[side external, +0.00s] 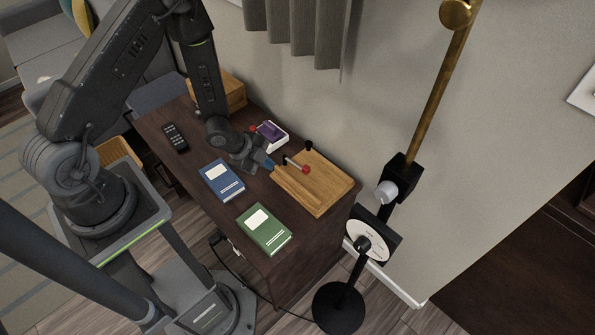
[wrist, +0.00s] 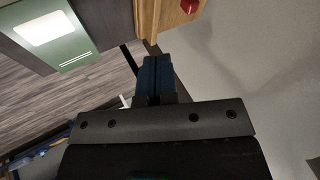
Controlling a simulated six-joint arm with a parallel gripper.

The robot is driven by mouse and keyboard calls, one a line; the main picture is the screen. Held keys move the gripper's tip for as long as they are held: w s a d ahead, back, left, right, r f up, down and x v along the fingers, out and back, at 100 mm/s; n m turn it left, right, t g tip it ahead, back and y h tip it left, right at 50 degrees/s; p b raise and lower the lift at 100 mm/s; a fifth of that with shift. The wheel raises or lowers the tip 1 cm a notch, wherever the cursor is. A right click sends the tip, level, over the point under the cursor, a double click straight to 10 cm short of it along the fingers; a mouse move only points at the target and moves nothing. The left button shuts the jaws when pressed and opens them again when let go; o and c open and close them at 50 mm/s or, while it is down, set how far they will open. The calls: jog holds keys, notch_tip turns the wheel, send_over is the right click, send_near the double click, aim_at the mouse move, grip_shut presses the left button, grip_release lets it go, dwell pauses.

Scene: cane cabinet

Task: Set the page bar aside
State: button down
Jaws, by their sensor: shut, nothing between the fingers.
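A wooden board (side external: 318,190) lies on the dark cabinet top at its right end, and its edge shows in the wrist view (wrist: 172,18). A thin pale bar (side external: 294,163) with a red knob (side external: 305,170) lies over the board's far-left part; I take it for the page bar. The red knob also shows at the top of the wrist view (wrist: 189,5). My gripper (side external: 268,163) is beside the board's left edge, near the bar. Its blue fingers (wrist: 153,75) are together with nothing between them. Whether they touch the bar or board is unclear.
A blue book (side external: 222,181) and a green book (side external: 264,230) lie along the cabinet's near side. A black knob (side external: 309,146) stands at the board's far edge. A white tray with a purple item (side external: 269,131) and a remote (side external: 175,137) are farther left. A black stand (side external: 339,306) is right.

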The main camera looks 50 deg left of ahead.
jog(key=shift+s+d+f, duration=0.1)
jog(key=shift+s+f, duration=0.1)
jog(key=shift+f, duration=0.15)
send_near(295, 182)
jog(key=d+f, duration=0.1)
jog(key=w+d+f, duration=0.1)
jog(key=f, duration=0.1)
jog(key=w+d+f, duration=0.1)
jog(key=shift+w+d+f, duration=0.1)
jog(key=shift+w+f, duration=0.1)
jog(key=shift+f, duration=0.1)
jog(key=w, duration=0.2)
jog(key=shift+w+r, duration=0.1)
jog(key=shift+w, duration=0.25)
jog(key=shift+w+a, duration=0.2)
jog(key=shift+w, duration=0.5)
jog(key=shift+w, duration=0.1)
